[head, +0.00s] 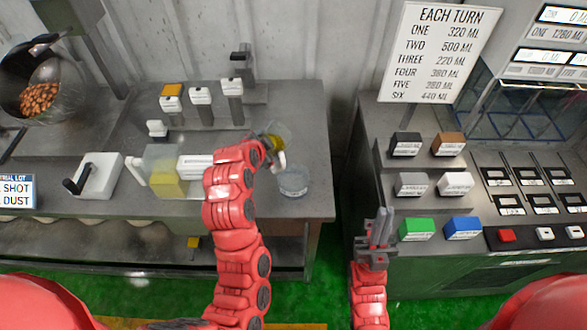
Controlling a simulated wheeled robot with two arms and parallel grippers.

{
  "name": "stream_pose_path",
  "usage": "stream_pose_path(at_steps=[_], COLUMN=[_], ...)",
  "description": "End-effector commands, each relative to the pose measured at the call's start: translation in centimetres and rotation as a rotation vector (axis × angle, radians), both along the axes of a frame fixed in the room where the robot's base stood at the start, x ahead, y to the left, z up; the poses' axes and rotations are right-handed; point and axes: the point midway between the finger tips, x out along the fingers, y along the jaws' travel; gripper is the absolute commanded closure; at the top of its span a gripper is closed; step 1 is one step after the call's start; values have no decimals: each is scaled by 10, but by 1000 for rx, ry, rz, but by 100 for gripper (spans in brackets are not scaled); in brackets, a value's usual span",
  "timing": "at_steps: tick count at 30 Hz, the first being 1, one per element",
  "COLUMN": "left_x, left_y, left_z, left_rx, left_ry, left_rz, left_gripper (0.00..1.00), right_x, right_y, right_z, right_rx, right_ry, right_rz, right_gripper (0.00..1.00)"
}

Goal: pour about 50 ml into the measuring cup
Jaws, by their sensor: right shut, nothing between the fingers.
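A small clear cup (293,181), which looks like the measuring cup, stands near the right edge of the left bench. I cannot make out any level in it. A clear vessel with yellow contents (277,136) is just behind and left of the cup, partly hidden by my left arm. My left gripper (277,155) is at this vessel, but the wrist hides its fingers, so its hold is unclear. A larger clear container with yellow contents (168,182) stands left of my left arm. My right gripper (380,229) is shut and empty, pointing up before the right console.
Levers with white and yellow labelled blocks (200,96) stand at the back of the left bench. A drum with brown pieces (40,98) is far left. The right console has coloured blocks (462,228) and a sign (437,50) listing ML per turn. A gap separates the benches.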

Motion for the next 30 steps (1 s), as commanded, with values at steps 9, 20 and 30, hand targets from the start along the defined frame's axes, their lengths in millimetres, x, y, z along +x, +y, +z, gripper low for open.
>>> stream_pose_path(at_steps=[9, 20, 30], left_x=[-6, -5, -4], left_y=[-7, -5, -5], left_z=[8, 10, 11], left_rx=[158, 287, 338], left_ry=[-128, -236, -279], left_rz=[-2, 0, 0], left_gripper=[91, 91, 91], right_x=[0, 0, 0], right_y=[0, 0, 0], right_z=[32, 40, 40], right_rx=[0, 0, 0], right_ry=[0, 0, 0], right_rz=[0, 0, 0], right_gripper=[100, 100, 100])
